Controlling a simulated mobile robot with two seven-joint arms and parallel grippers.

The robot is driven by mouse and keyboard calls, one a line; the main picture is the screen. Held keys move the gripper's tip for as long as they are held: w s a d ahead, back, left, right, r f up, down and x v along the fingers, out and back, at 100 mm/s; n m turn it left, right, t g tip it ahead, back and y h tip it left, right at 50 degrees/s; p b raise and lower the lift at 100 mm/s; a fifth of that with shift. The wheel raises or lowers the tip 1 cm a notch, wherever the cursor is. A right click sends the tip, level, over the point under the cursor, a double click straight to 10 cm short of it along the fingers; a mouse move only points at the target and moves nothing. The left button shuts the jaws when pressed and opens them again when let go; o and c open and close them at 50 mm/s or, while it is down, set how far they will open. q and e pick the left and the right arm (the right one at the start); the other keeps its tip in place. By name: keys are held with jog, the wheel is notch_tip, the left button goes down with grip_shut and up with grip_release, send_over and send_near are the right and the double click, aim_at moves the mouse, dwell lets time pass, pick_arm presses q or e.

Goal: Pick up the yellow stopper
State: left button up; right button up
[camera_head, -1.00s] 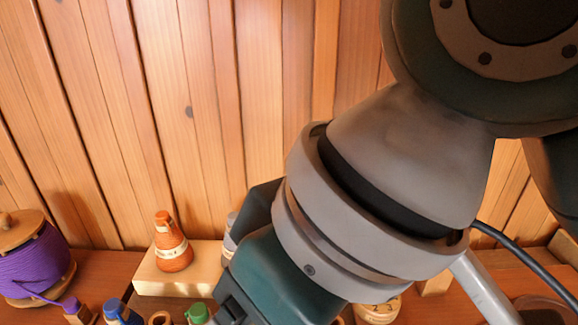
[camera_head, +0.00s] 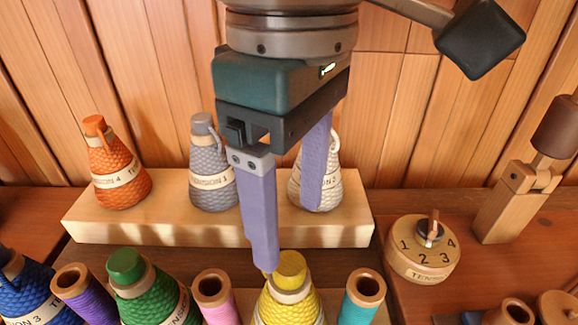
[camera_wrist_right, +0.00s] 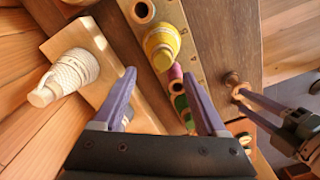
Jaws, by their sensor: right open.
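The yellow stopper (camera_head: 291,268) caps a yellow cone-shaped spool (camera_head: 290,306) in the front row, at the bottom of the head view. In the wrist view the stopper (camera_wrist_right: 162,60) shows just beyond my fingertips. My right gripper (camera_head: 289,238) is open and empty, its purple fingers pointing down. Its left fingertip overlaps the stopper's edge in the head view; I cannot tell whether they touch. The fingers (camera_wrist_right: 158,76) stand well apart in the wrist view.
A pale wooden shelf (camera_head: 220,233) behind holds orange (camera_head: 119,173), grey (camera_head: 212,170) and white (camera_head: 316,175) spools. A numbered dial (camera_head: 424,252) sits at right.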

aim_at(290, 264)
jog(key=f, duration=0.5)
jog(key=shift+s+f, duration=0.2)
jog(key=shift+s, duration=0.05)
grip_shut()
dwell(0.4)
